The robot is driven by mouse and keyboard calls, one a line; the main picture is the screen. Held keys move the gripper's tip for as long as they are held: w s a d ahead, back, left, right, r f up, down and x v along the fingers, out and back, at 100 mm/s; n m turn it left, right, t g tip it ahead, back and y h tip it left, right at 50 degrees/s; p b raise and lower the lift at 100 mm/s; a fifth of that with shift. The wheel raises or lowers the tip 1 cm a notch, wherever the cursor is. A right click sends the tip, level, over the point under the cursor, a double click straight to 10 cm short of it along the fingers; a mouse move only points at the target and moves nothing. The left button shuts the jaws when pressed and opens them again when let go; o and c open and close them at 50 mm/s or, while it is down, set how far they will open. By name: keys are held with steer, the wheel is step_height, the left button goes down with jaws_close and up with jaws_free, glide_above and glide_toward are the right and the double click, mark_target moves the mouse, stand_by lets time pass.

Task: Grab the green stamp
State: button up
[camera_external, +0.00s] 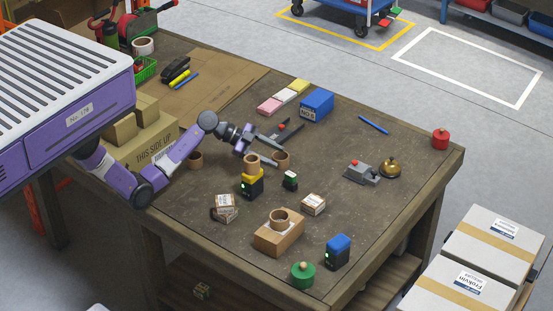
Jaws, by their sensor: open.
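A round green object with a light knob on top (303,275) stands near the front edge of the table. A small dark block with a green top (290,180) stands upright near the table's middle. I cannot tell for certain which is the green stamp. My gripper (272,148) is open above the table, up and left of the small block and well away from the round green object. No object shows clearly between its fingers.
A yellow-and-black block (252,186) with a cardboard ring on top stands close to the small block. A cardboard box with a ring (280,235) and a blue-topped black block (338,252) stand nearer the front.

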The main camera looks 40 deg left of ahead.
mark_target(291, 173)
steer(key=g+b, duration=0.1)
steer(key=d+g+h+b, duration=0.1)
steer(key=g+b, duration=0.1)
steer(key=s+d+g+b, duration=0.1)
steer(key=g, duration=0.1)
steer(key=shift+s+f+m, duration=0.1)
steer(key=shift+f+m, duration=0.2)
steer(key=shift+s+d+r+g+b, duration=0.1)
steer(key=shift+s+r+g+b, duration=0.35)
steer(key=shift+g, duration=0.35)
steer(key=shift+s+d+f+h, duration=0.1)
steer(key=shift+d+f+h, duration=0.1)
steer(key=shift+d, duration=0.35)
steer(key=shift+d+f+h, duration=0.1)
steer(key=shift+d+f, duration=0.1)
steer(key=shift+d, duration=0.3)
steer(key=shift+f+x, duration=0.15)
steer(key=shift+x, duration=1.2)
steer(key=shift+f+x, duration=0.1)
steer(key=shift+x, duration=1.25)
steer(key=shift+w+a, duration=0.1)
steer(key=shift+w, duration=0.2)
jaws_close()
